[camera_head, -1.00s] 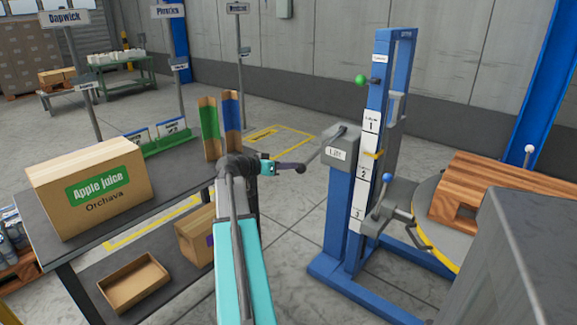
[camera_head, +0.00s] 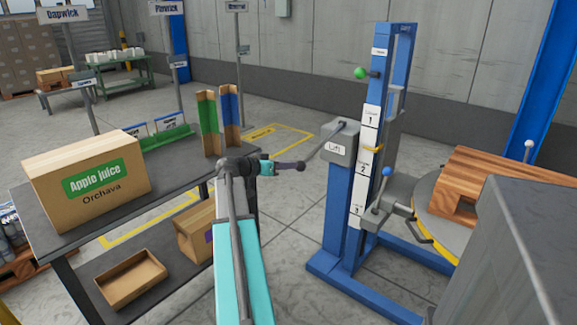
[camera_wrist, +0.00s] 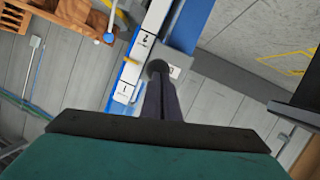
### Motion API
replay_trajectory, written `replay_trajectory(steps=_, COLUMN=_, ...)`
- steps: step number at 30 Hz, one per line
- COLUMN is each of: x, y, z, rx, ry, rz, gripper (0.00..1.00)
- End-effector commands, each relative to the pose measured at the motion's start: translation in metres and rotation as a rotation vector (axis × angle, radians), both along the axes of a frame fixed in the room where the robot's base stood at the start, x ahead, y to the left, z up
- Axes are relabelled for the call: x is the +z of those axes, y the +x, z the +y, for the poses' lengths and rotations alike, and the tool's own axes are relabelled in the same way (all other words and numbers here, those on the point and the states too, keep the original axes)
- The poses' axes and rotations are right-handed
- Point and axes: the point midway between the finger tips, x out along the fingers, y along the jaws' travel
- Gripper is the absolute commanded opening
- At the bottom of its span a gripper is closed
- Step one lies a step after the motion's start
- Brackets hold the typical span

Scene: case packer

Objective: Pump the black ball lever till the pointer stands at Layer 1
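The black ball (camera_head: 300,166) is at the end of the grey lever (camera_head: 322,145), which slopes down and left from the lift's grey housing (camera_head: 341,150). My gripper (camera_head: 293,167) is at the ball with its dark fingers close together and seems shut on it. In the wrist view the ball (camera_wrist: 158,67) sits right at the fingertips, which partly hide the grip. The yellow pointer (camera_head: 374,149) stands between the marks 1 and 2 on the white scale (camera_head: 369,135), 1 being the upper mark in the head view. The pointer also shows in the wrist view (camera_wrist: 131,61).
A green ball knob (camera_head: 361,73) is high on the blue column (camera_head: 395,60); a blue ball knob (camera_head: 387,172) is lower. A wooden pallet (camera_head: 490,180) lies on the round table at right. A bench (camera_head: 120,220) with an Apple Juice box (camera_head: 88,180) stands at left.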

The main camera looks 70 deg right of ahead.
Motion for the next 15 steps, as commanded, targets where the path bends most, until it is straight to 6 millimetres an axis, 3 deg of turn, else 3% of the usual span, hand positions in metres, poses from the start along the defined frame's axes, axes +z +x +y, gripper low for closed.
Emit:
replay_trajectory(steps=1, x=-0.01, y=-0.007, z=-0.001, rx=-0.013, ry=0.015, rz=-0.007, gripper=0.0)
replay_trajectory(steps=7, x=-0.005, y=-0.005, z=0.002, rx=-0.013, ry=0.014, rz=-0.006, gripper=0.0)
replay_trajectory(steps=15, x=0.024, y=0.008, z=0.017, rx=-0.004, ry=0.002, rz=-0.003, gripper=0.0)
